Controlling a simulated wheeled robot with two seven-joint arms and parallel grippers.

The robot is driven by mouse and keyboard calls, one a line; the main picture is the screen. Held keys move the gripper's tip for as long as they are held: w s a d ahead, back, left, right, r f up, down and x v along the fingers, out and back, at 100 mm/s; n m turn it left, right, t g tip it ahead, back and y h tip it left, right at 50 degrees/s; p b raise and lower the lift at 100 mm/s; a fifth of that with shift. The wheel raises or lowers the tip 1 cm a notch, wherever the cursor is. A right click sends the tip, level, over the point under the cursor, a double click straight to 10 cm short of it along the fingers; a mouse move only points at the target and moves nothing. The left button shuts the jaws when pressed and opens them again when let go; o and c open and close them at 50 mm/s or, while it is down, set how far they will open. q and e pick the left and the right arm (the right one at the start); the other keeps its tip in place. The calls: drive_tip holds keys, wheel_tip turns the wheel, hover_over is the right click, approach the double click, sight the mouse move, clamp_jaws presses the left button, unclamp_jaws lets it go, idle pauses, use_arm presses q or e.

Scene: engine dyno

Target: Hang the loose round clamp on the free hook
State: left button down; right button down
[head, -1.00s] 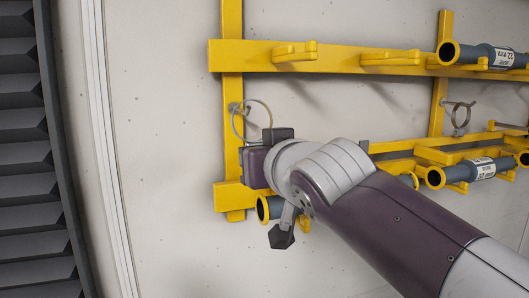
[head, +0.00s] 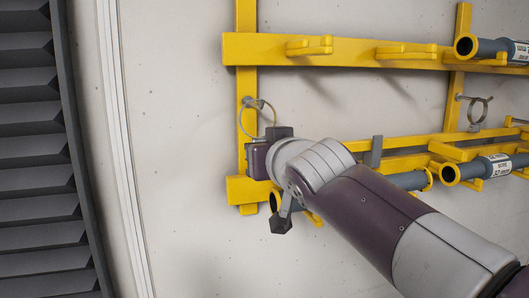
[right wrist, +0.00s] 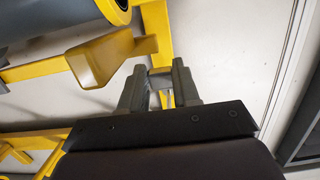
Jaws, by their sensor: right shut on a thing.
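The loose round clamp, a thin metal ring (head: 242,126), stands at the free hook (head: 250,102) on the left yellow post. Its upper part overlaps the hook in the head view; I cannot tell whether the ring is around the hook or in front of it. My right gripper (head: 268,140) is shut on the clamp's lower part, just below the hook. In the right wrist view the fingers (right wrist: 160,88) point at the yellow post, and the clamp is hard to make out. My left gripper is not in view.
Another round clamp (head: 481,112) hangs on a hook on the right post. Yellow rails (head: 350,53) with pegs run above and below. Grey pipes with yellow ends (head: 484,169) lie on the lower rail, close to my right arm. The wall to the left is clear.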

idle(0.3)
drive_tip(key=c, duration=0.7)
unclamp_jaws()
drive_tip(key=shift+c, duration=0.2)
drive_tip(key=shift+s, duration=0.1)
